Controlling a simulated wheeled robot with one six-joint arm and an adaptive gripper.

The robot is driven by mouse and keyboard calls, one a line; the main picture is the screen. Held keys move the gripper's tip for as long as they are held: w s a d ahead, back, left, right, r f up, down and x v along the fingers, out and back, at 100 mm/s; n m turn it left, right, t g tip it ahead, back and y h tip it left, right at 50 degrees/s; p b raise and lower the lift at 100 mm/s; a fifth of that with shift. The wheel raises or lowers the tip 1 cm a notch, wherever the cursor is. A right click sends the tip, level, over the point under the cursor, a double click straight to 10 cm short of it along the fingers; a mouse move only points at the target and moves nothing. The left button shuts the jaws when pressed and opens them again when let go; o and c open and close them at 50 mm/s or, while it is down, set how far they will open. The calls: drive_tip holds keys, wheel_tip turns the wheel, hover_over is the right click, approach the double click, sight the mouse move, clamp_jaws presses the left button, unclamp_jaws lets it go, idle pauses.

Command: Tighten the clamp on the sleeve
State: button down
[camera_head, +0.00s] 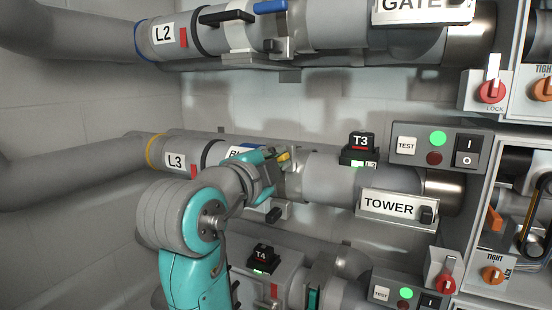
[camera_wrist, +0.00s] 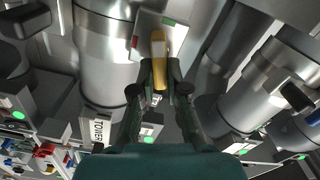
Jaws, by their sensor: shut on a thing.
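My gripper (camera_head: 270,174) is at the middle pipe, the one labelled L3 (camera_head: 176,162). In the wrist view my gripper (camera_wrist: 160,72) is shut on a yellow lever (camera_wrist: 158,46). The yellow lever (camera_head: 284,156) shows only a little in the head view, beside the fingers. It stands at a metal clamp block (camera_wrist: 150,24) with a red mark and a green mark. Much of the clamp is hidden in the head view too.
The L2 pipe (camera_head: 330,28) runs above with a black lever (camera_head: 226,17). A black T3 box (camera_head: 359,150) and a TOWER plate (camera_head: 390,206) lie to the right. A T4 box (camera_head: 263,257) is on the lower pipe. Switch panels (camera_head: 436,146) stand at the right.

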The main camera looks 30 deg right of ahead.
drive_tip(key=shift+f+m, duration=0.15)
drive_tip(key=shift+m, duration=0.8)
drive_tip(key=shift+f+m, duration=0.15)
drive_tip(key=shift+m, duration=0.8)
drive_tip(key=c, duration=1.2)
unclamp_jaws()
drive_tip(key=shift+s, duration=0.1)
drive_tip(key=v, duration=1.2)
